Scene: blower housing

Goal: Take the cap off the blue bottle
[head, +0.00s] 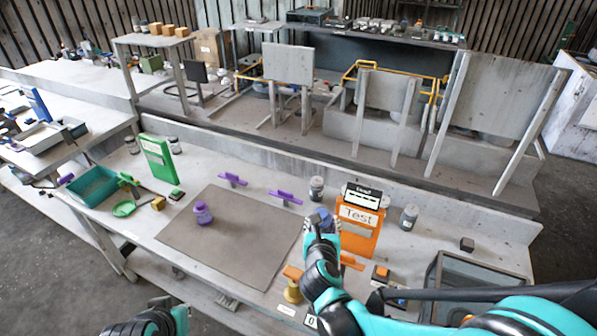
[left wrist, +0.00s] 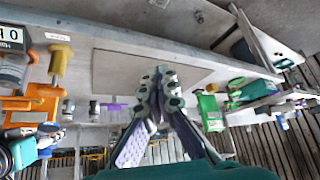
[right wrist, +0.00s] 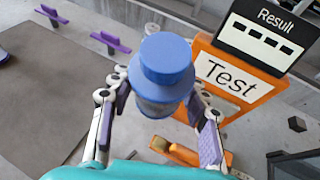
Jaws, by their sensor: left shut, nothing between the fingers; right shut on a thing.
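The blue bottle (right wrist: 158,88) is upright between the fingers of my right gripper (right wrist: 160,98), which is shut on its body. Its narrower blue cap (right wrist: 166,54) is on top in the right wrist view. In the head view the bottle (head: 326,213) is partly hidden by my right gripper (head: 322,226), left of the orange Test stand. I cannot tell whether its base touches the table. My left gripper (left wrist: 157,72) is shut and empty in the left wrist view, away from the bottle and off the table's front edge.
A purple bottle (head: 203,212) stands on the grey-brown mat (head: 228,245). The orange Test stand (head: 359,232) is close to the right of my right gripper. Grey jars, purple holders and a yellow-topped post (head: 292,287) are nearby. The mat's right part is clear.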

